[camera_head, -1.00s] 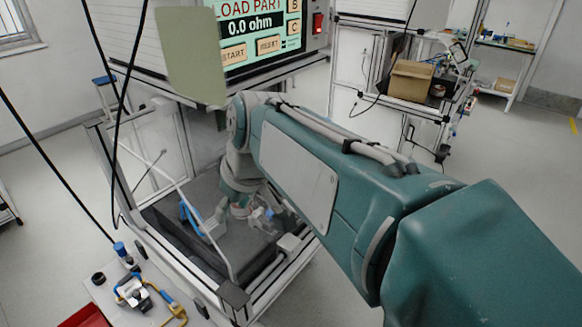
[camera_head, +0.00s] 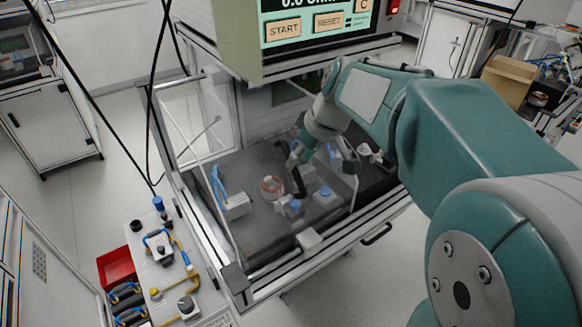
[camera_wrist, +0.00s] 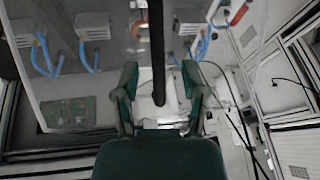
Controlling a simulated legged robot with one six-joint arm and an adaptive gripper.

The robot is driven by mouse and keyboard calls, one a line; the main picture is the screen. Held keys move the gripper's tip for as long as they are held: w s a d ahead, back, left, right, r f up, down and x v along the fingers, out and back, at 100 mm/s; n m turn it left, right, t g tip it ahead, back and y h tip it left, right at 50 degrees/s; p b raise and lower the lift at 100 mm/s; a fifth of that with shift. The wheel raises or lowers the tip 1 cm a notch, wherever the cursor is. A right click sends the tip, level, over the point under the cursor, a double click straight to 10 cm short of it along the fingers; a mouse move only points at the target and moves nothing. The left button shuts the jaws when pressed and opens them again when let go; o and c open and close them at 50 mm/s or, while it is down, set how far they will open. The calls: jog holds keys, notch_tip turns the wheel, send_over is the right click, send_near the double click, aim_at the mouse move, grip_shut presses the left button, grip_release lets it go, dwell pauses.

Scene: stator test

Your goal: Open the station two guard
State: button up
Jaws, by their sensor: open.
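The test station's clear guard shows in the head view as a sloping see-through panel with a pale left edge (camera_head: 196,164), over a dark bed. My gripper (camera_head: 322,180) points down in front of the station, fingers apart. A black bar (camera_head: 298,178), likely the guard's handle, is by its left finger. In the wrist view the open fingers of my gripper (camera_wrist: 160,85) stand either side of a dark upright bar (camera_wrist: 157,45). I cannot tell whether they touch it. A copper-coloured ring (camera_head: 271,187) sits behind the panel.
A screen with a START button (camera_head: 284,29) overhangs the station. A side bench (camera_head: 215,318) at lower left carries clamps and cables, beside a red bin (camera_head: 117,267). A cardboard box (camera_head: 507,82) stands at the right. Black cables hang at the left. Floor in front is clear.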

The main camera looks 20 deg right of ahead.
aim_at(295, 173)
jog(key=f, duration=0.2)
jog(key=w+f, duration=0.1)
jog(key=shift+f, duration=0.35)
jog(key=shift+w+a+f, duration=0.15)
jog(key=shift+a+f, duration=0.05)
jog(key=shift+f, duration=0.05)
jog(key=shift+a+f, duration=0.1)
jog(key=shift+a, duration=0.55)
jog(key=shift+d, duration=0.25)
jog(key=c, duration=0.7)
jog(key=shift+d, duration=0.2)
grip_shut()
